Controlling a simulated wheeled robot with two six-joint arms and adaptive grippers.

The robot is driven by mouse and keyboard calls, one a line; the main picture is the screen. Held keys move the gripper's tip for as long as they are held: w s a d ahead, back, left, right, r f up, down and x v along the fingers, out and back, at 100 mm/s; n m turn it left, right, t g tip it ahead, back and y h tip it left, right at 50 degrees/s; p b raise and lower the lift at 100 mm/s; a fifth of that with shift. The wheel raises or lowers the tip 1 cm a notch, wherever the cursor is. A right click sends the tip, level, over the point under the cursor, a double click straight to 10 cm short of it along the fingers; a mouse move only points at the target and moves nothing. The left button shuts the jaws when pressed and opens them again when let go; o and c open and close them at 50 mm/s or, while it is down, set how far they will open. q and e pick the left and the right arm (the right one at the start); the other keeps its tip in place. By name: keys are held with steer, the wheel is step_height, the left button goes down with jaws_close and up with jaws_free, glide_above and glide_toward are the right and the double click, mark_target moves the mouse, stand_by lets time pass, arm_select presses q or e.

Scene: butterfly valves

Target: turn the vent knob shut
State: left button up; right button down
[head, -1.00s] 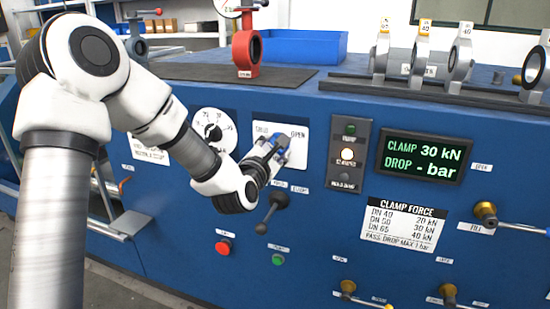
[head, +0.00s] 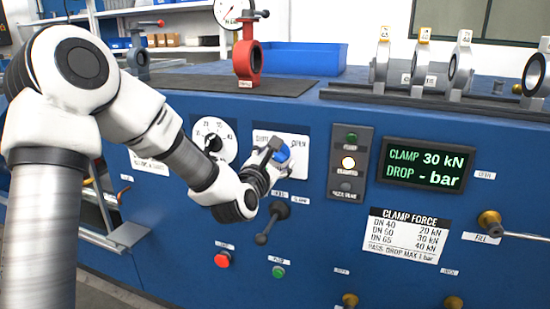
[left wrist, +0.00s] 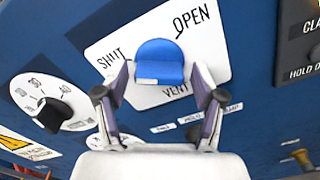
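The blue vent knob (left wrist: 160,62) sits on a white plate (left wrist: 195,45) marked SHUT at upper left, OPEN at upper right and VENT below in the left wrist view. In the head view the knob (head: 283,153) shows beside my left gripper (head: 272,158). In the left wrist view the fingers of my left gripper (left wrist: 161,82) stand on either side of the knob, with gaps between. The gripper is open. Which mark the knob points to is hard to tell. My right gripper is in neither view.
A black lever (head: 272,222) hangs just below the plate. A black dial knob (head: 213,143) is on the left. A lamp panel (head: 348,162) and a display (head: 427,163) are on the right. Red (head: 223,259) and green (head: 278,271) buttons sit lower.

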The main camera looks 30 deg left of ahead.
arm_select(q)
steer(key=v, duration=0.7)
steer(key=shift+s, duration=0.25)
stand_by(0.3)
